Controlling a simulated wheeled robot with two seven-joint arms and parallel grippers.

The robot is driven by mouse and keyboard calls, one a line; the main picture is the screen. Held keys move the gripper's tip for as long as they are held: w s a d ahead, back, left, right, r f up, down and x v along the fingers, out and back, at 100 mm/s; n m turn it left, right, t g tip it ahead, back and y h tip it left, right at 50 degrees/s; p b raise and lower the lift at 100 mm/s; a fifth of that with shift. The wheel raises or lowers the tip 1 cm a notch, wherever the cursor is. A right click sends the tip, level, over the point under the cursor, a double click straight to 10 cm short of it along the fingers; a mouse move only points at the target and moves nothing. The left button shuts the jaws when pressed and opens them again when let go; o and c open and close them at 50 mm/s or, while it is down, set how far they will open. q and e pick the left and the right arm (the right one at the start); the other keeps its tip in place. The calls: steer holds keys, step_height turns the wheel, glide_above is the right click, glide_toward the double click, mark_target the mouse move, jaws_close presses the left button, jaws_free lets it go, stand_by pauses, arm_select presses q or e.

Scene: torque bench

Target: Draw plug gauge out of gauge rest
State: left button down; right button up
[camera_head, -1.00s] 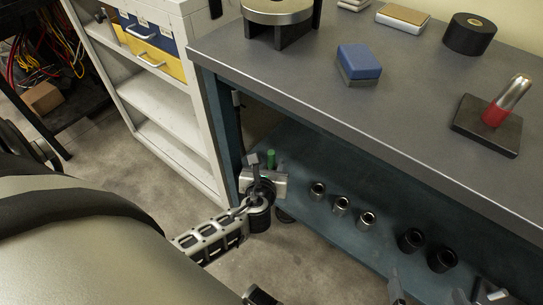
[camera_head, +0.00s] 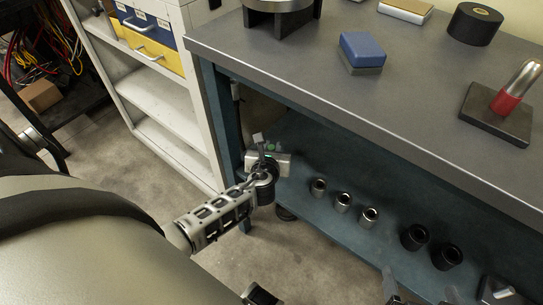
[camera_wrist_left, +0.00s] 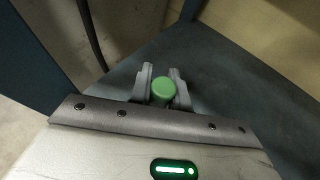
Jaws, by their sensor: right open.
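A silver rod with a red collar (camera_head: 507,101) leans in a flat black block (camera_head: 496,121) on the bench top at the right; this looks like the plug gauge in its gauge rest. My left gripper (camera_head: 266,150) is low beside the bench's left leg, far from that rod. In the left wrist view, a round green end (camera_wrist_left: 163,90) shows between the two finger tips; I cannot tell whether they press on it. What lies below this green end is hidden. My right gripper (camera_head: 424,293) is open at the bottom edge of the head view, below the bench top.
The bench top (camera_head: 420,100) also carries a blue-topped block (camera_head: 362,49), a black roll (camera_head: 475,24) and a round metal piece on dark supports. Several sockets (camera_head: 343,202) stand on the blue lower shelf (camera_head: 310,165). A white shelf unit (camera_head: 160,90) stands left of the bench.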

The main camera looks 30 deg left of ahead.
steer(key=shift+r, duration=0.1)
steer(key=shift+s+d, duration=0.1)
stand_by(0.3)
arm_select(q)
steer(key=shift+r, duration=0.1)
arm_select(e)
steer(key=shift+r, duration=0.1)
arm_select(q)
steer(key=shift+r+p, duration=1.15)
steer(key=shift+p, duration=0.2)
steer(key=shift+r+p, duration=0.5)
steer(key=shift+p, duration=0.05)
steer(key=shift+r+p, duration=0.5)
steer(key=shift+p, duration=0.05)
steer(key=shift+r+p, duration=0.95)
steer(key=shift+p, duration=0.05)
arm_select(e)
steer(key=shift+m+h, duration=0.3)
steer(key=shift+s+d+r, duration=0.1)
steer(key=shift+d+r, duration=0.1)
steer(key=shift+r, duration=0.95)
steer(key=shift+d+r, duration=0.15)
steer(key=shift+r, duration=0.95)
